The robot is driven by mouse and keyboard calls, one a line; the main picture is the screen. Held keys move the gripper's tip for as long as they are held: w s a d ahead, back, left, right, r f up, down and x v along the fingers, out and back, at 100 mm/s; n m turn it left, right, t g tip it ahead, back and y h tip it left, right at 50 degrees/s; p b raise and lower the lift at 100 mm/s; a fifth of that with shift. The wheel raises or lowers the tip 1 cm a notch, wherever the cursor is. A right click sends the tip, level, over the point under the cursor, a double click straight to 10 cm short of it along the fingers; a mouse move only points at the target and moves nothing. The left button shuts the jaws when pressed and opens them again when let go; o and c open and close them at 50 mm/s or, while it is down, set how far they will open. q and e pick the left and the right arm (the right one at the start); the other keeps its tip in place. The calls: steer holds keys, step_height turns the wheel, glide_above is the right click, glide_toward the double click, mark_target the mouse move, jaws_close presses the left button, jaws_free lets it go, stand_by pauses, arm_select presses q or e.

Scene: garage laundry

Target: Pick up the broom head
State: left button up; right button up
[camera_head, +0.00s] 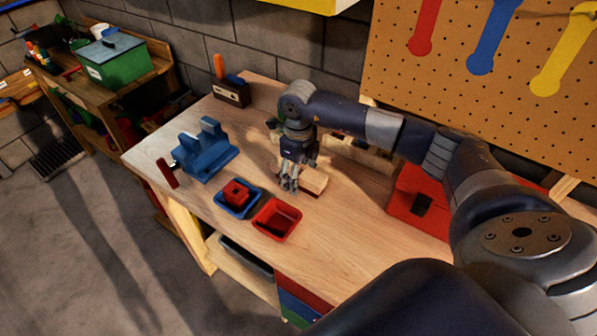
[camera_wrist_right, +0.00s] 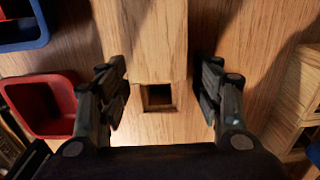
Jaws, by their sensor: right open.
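The broom head looks like a pale wooden block (camera_head: 314,183) on the workbench, partly hidden behind my right gripper (camera_head: 289,184) in the head view. In the right wrist view the block (camera_wrist_right: 155,40) runs down from the top edge, with a dark square hole (camera_wrist_right: 158,96) near its close end. My right gripper is open there, one finger on each side of the block, with a gap of bench showing on both sides. I cannot tell the exact height of the fingertips over the bench. My left gripper is not in view.
A red tray (camera_head: 292,230) and a blue tray (camera_head: 255,206) holding a red part sit left of the block. A blue vise (camera_head: 207,157) stands further left. A red toolbox (camera_head: 405,205) is at right. The bench front is clear.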

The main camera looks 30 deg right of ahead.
steer(key=shift+f, duration=0.15)
steer(key=shift+c, duration=0.6)
steer(key=c, duration=1.2)
